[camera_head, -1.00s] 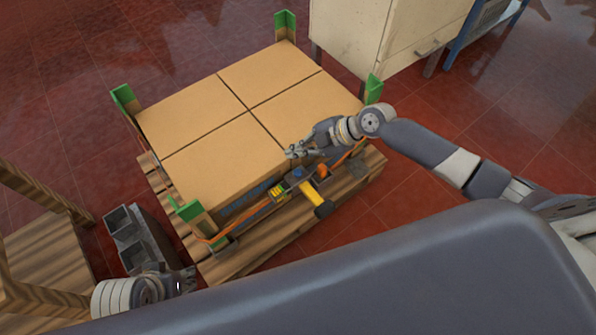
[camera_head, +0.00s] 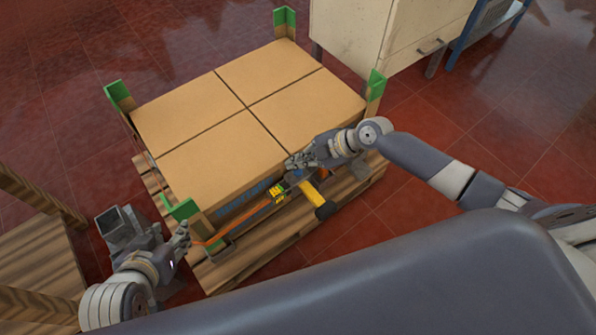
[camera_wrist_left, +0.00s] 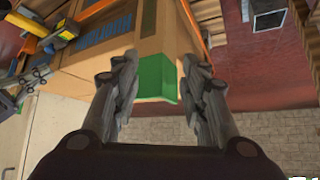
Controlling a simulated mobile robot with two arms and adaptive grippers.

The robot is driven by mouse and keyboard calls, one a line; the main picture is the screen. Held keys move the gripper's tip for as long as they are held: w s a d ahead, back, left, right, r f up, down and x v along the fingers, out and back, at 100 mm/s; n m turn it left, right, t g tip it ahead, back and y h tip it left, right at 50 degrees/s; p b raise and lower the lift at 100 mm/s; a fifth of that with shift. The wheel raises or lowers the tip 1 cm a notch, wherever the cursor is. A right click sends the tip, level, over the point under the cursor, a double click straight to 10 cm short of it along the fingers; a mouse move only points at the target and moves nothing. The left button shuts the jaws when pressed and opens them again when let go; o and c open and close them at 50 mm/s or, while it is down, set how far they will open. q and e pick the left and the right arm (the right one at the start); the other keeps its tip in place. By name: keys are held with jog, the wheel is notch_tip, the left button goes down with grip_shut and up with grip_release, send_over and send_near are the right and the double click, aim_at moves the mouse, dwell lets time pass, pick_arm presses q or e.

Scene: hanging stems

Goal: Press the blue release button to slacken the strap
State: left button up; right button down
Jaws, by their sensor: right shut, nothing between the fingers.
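The strap ratchet has a yellow handle (camera_head: 314,194) with a black end, and sits at the front side of the strapped boxes. The blue release button (camera_head: 298,174) shows as a small blue patch at the top of the ratchet, partly hidden by my right gripper. My right gripper (camera_head: 292,163) is shut and empty, its fingertips at or just above the button; contact cannot be told. The orange strap (camera_head: 240,224) runs left from the ratchet to the front corner. My left gripper (camera_head: 184,236) is open and empty beside that corner; its parted fingers show in the left wrist view (camera_wrist_left: 160,75).
Cardboard boxes (camera_head: 205,160) stand on a wooden pallet (camera_head: 245,266) with green corner protectors (camera_head: 182,210). Grey hollow blocks (camera_head: 112,226) lie left of the pallet, near my left arm. A wooden rack (camera_head: 35,250) is at the left, a cream cabinet (camera_head: 375,35) behind.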

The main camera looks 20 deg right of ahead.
aim_at(298, 173)
pick_arm(q)
jog(key=w+d+r+t, duration=0.1)
jog(key=w+r, duration=0.1)
jog(key=w+r+t+h+b, duration=0.1)
jog(key=w+r+t, duration=0.1)
jog(key=w+d+r+t, duration=0.1)
jog(key=w+r+t, duration=0.1)
jog(key=shift+w+d+r+b, duration=0.25)
jog(key=shift+d+r+b, duration=0.05)
jog(key=shift+b, duration=0.1)
pick_arm(e)
notch_tip(298, 173, down, 2)
pick_arm(q)
jog(key=shift+w+d+r+t+h, duration=0.15)
jog(key=shift+w+r+t+h, duration=0.2)
jog(key=shift+r, duration=0.35)
pick_arm(e)
jog(key=shift+f, duration=0.1)
dwell(0.5)
